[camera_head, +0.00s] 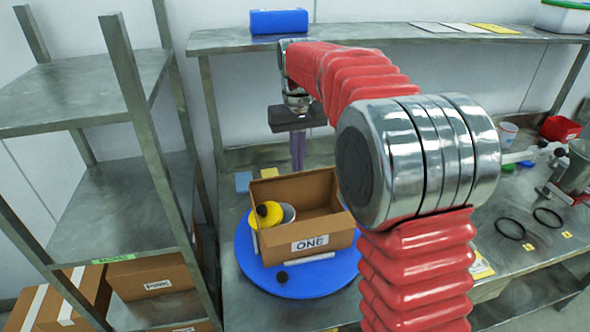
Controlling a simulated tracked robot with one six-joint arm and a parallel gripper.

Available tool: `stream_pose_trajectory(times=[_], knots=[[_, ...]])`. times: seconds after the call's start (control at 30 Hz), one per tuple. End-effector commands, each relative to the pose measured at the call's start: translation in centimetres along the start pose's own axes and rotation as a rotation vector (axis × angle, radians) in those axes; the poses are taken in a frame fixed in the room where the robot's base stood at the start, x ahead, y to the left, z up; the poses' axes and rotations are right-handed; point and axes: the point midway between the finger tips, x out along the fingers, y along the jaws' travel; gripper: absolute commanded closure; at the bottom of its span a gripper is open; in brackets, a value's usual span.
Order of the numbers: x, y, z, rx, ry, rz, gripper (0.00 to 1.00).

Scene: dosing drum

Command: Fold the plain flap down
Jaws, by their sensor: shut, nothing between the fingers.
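An open cardboard box (275,237) stands on a blue round turntable (325,283). Its front side carries a white label reading "ONE". A plain brown panel (290,186) without a label stands up at the back of the box; I cannot tell whether it is a flap or the back wall. A yellow round item (267,213) and a white cup-like item (288,214) show at the box's left end. My gripper (297,168) points down, shut and empty, behind or above the back panel. My arm hides the box's right end.
Blue and yellow pads lie behind the box. A metal shelf rack (110,235) stands left, an upper shelf (400,35) behind. Black rings (510,228) and a metal vessel (576,170) are right.

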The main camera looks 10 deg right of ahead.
Motion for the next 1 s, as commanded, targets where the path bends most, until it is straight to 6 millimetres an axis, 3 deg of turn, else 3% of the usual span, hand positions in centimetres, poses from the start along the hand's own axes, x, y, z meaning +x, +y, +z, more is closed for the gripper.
stream_pose_trajectory(times=[1.0], knots=[[1.6, 0.0, 0.0, 0.000, -0.001, 0.000, 1.00]])
